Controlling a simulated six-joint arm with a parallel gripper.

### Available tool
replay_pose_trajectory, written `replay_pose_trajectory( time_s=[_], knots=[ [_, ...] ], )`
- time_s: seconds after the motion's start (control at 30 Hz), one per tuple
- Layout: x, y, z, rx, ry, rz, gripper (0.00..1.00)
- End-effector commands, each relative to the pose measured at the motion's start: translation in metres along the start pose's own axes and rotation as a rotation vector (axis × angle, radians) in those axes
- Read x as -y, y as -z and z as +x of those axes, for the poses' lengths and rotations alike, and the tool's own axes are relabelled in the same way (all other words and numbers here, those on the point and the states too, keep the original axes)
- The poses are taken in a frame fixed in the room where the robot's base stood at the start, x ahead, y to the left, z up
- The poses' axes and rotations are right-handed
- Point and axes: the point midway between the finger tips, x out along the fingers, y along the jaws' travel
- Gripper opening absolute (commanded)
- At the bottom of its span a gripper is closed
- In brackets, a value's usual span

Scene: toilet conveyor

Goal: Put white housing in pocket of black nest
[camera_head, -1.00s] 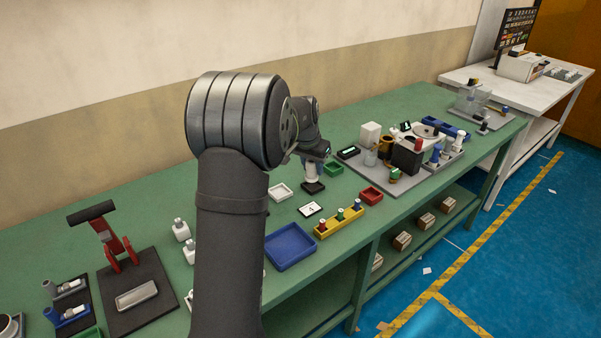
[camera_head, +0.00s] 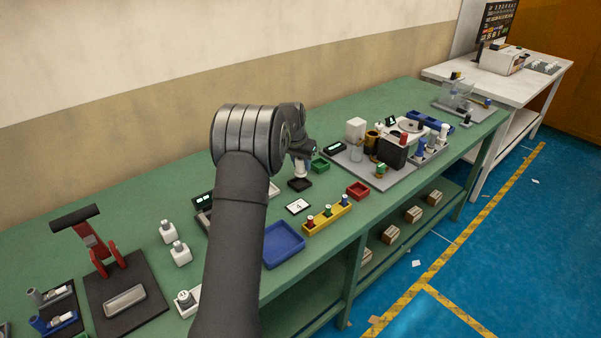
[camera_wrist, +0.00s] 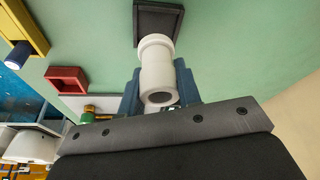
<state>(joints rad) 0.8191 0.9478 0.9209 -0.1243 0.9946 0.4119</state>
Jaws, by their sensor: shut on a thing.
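The white housing (camera_wrist: 156,70) is a short round tube with a wider collar. My gripper (camera_wrist: 158,92) is shut on it, with a bluish finger on each side. The black nest (camera_wrist: 150,17) is a dark square block just beyond the housing's far end in the wrist view. The housing (camera_head: 301,169) also shows in the head view, upright under my gripper (camera_head: 302,156) and directly over the black nest (camera_head: 299,185).
A green tray (camera_head: 320,167) stands close behind the nest, and a red tray (camera_head: 358,190) is to its right. Bench equipment stands farther right.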

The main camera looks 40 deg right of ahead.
Motion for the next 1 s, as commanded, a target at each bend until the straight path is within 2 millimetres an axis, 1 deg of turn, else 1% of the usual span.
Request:
replay_pose_trajectory(
  time_s=[0.13,0.3,0.4,0.63,0.77,0.8,0.87,0.9,1.0],
  knots=[
    [0.003,-0.002,0.007,0.000,0.000,0.000,0.05],
    [0.003,-0.010,0.031,0.002,-0.001,-0.001,0.05],
    [0.003,-0.012,0.039,0.000,0.001,0.000,0.05],
    [0.003,-0.012,0.040,-0.001,0.001,0.000,0.05],
    [0.003,-0.013,0.043,-0.001,0.001,0.000,0.05],
    [0.003,-0.013,0.043,0.000,0.001,0.000,0.39],
    [0.003,-0.013,0.043,0.000,0.001,0.000,0.51],
    [0.003,-0.013,0.043,0.000,0.001,0.000,0.53],
    [0.003,-0.013,0.043,0.000,0.001,0.000,0.53]
  ],
)
